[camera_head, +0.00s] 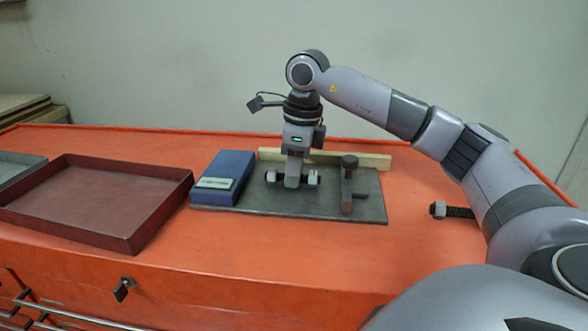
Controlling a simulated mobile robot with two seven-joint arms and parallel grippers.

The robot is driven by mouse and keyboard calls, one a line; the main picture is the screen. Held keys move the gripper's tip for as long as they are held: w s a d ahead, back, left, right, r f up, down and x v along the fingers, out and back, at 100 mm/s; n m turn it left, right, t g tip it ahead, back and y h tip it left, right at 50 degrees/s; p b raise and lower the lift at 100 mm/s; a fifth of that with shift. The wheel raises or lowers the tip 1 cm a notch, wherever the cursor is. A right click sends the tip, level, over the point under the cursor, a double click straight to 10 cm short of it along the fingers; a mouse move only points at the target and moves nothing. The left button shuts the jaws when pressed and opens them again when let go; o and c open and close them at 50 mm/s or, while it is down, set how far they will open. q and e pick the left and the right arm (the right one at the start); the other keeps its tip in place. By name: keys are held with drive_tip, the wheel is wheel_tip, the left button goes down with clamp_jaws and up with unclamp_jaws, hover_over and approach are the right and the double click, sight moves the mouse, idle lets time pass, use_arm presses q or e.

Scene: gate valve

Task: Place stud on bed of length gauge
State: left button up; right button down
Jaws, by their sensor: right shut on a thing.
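My right gripper (292,182) points down over the dark grey plate (320,212) and is shut on a stud (312,177). The stud lies level, left to right, with a dark end to the left of the fingers and a pale nut-like end to the right. The fingers hide its middle. I cannot tell whether it touches the surface below. Right of it stands a dark upright post with a round top (348,184). I cannot tell for sure which part is the length gauge's bed. My left gripper is not in view.
A blue box with a label (234,165) stands at the plate's left. A pale wooden strip (372,162) runs behind. A dark bolt with a pale nut (440,209) lies right, near my arm. A red tray (90,200) and a grey tray (20,164) sit left on the orange bench (250,255).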

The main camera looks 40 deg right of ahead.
sight(302, 175)
drive_tip(key=c, duration=1)
unclamp_jaws()
drive_tip(key=shift+c, duration=0.2)
wheel_tip(302, 175, up, 12)
drive_tip(key=s+p, duration=0.1)
drive_tip(key=p, duration=0.1)
drive_tip(key=shift+d+p, duration=0.35)
drive_tip(key=shift+d, duration=0.1)
drive_tip(key=shift+s, duration=0.2)
